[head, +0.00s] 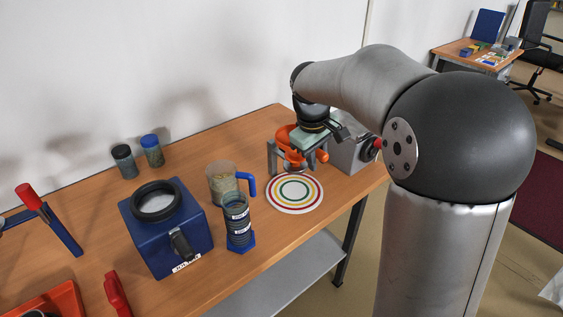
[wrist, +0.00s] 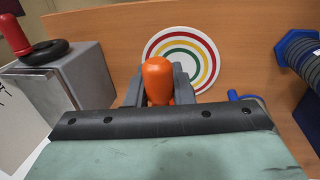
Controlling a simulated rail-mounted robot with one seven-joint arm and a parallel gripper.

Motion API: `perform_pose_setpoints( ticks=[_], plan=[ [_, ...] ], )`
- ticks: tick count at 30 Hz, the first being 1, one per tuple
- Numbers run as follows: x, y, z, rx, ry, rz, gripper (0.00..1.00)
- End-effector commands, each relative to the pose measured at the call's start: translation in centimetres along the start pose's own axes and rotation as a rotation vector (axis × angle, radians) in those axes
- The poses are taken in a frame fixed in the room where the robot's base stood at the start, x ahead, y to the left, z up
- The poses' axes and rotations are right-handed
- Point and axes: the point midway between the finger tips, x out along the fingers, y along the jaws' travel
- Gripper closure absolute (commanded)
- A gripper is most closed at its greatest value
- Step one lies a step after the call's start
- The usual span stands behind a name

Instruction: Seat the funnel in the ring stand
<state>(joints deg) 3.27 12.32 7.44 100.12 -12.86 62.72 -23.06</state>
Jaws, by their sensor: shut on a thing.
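The orange funnel (head: 290,137) is in my gripper (head: 306,158), above the back right part of the table. Its rounded orange handle (wrist: 158,78) shows between my dark grey fingers in the wrist view. My gripper is shut on it. The funnel's mouth and lower end are mostly hidden by my gripper. Grey upright pieces (head: 272,157) show beside the funnel; I cannot tell whether they are my fingers or part of a stand. I cannot clearly make out the ring stand in either view.
A round striped mat (head: 295,193) lies in front of my gripper. A grey box (head: 352,153) stands right of it. A clear jug (head: 221,183), a ringed column on a blue base (head: 239,243) and a blue box (head: 165,235) stand left. Two jars (head: 125,164) stand behind.

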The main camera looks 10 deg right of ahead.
Motion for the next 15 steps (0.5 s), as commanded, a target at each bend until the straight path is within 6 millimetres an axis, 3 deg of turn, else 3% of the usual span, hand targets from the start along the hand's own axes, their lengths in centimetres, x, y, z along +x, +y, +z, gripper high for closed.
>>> perform_pose_setpoints(
  ticks=[15],
  plan=[
    [0.61,-0.11,0.0,0.0,0.0,0.0,1.0]
  ],
)
